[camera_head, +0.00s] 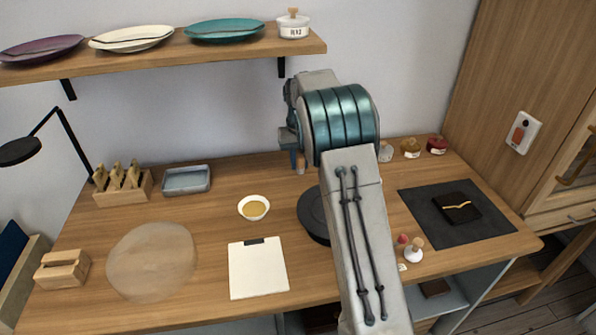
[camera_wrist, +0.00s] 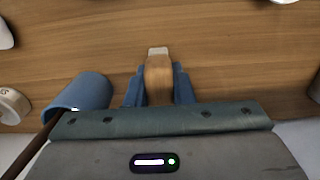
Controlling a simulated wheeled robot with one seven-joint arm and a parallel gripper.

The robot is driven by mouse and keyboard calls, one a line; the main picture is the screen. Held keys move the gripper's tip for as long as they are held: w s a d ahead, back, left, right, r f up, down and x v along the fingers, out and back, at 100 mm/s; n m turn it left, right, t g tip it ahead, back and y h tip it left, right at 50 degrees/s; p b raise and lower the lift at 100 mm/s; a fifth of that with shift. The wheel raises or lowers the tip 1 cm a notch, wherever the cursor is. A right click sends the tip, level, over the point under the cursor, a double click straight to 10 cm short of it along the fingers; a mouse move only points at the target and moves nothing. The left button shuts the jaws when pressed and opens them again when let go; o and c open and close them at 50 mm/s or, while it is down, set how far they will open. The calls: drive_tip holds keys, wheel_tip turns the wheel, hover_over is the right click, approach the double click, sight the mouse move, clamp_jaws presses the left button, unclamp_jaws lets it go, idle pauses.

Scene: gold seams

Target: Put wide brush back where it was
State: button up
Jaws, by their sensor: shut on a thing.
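In the wrist view my gripper (camera_wrist: 159,80) has its two blue fingers closed on a short wooden handle with a pale, flat end, which I take to be the wide brush (camera_wrist: 159,72). The brush points away from the palm over the wooden table. In the head view my gripper (camera_head: 298,158) is at the back of the table, mostly hidden by my arm, and a small part of the brush (camera_head: 301,168) shows below it. A blue cup (camera_wrist: 85,92) with a dark stick beside or in it is left of the fingers in the wrist view.
A wooden rack (camera_head: 122,190) holding several tools and a grey tray (camera_head: 186,181) stand at the back left. A black turntable (camera_head: 312,215) is partly behind my arm. Small jars (camera_head: 411,148) stand back right, near a dark mat (camera_head: 470,232). A shelf (camera_head: 180,55) overhangs the back left.

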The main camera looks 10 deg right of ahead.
sight(299, 154)
drive_tip(key=shift+a+f, duration=0.2)
drive_tip(key=shift+a, duration=0.05)
drive_tip(key=shift+f, duration=1.95)
drive_tip(key=shift+f, duration=0.15)
drive_tip(key=o, duration=0.9)
wheel_tip(299, 154, up, 8)
drive_tip(key=shift+f, duration=0.1)
drive_tip(key=shift+d, duration=0.1)
